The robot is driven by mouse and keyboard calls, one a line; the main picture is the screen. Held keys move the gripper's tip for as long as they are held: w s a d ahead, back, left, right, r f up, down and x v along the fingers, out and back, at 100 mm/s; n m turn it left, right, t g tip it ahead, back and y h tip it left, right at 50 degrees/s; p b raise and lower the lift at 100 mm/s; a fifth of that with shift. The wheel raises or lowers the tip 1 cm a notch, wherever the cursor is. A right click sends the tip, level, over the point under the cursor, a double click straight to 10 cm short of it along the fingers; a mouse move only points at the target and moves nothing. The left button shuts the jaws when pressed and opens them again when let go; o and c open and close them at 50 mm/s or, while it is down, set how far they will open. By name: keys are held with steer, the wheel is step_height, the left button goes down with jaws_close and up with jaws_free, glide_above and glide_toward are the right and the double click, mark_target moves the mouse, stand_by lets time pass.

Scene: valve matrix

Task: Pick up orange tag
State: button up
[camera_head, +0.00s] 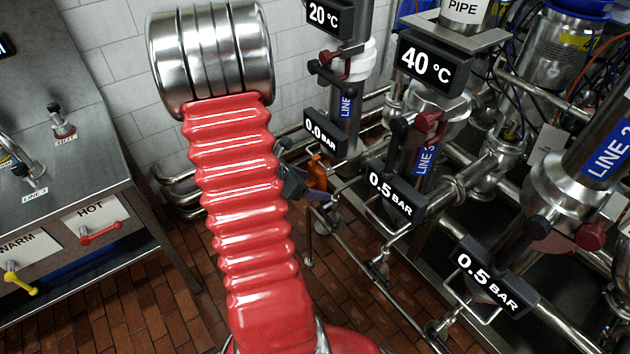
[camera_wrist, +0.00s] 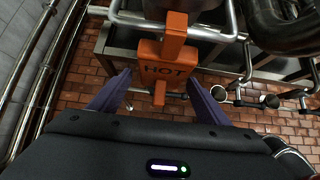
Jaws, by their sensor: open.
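The orange tag (camera_wrist: 166,52), with the word HOT on it, hangs upright from a metal pipe in the upper middle of the wrist view. Its narrow lower end points down over the brick floor. My gripper (camera_wrist: 160,78) is open, with one dark finger on each side of the tag's lower part and visible gaps between. In the head view an orange part of the tag (camera_head: 318,172) shows just right of my gripper (camera_head: 293,184). My red arm hides much of the gripper there.
Metal pipes (camera_wrist: 178,25) run behind and above the tag. In the head view, a valve rack with pressure displays (camera_head: 390,194) fills the right side. A steel bench (camera_head: 75,190) with HOT and WARM labels stands at left. Brick floor (camera_head: 130,310) lies open between them.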

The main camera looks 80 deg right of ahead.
steer(key=shift+s+d+f, duration=0.15)
steer(key=shift+f, duration=0.05)
steer(key=shift+c, duration=0.3)
steer(key=c, duration=1.3)
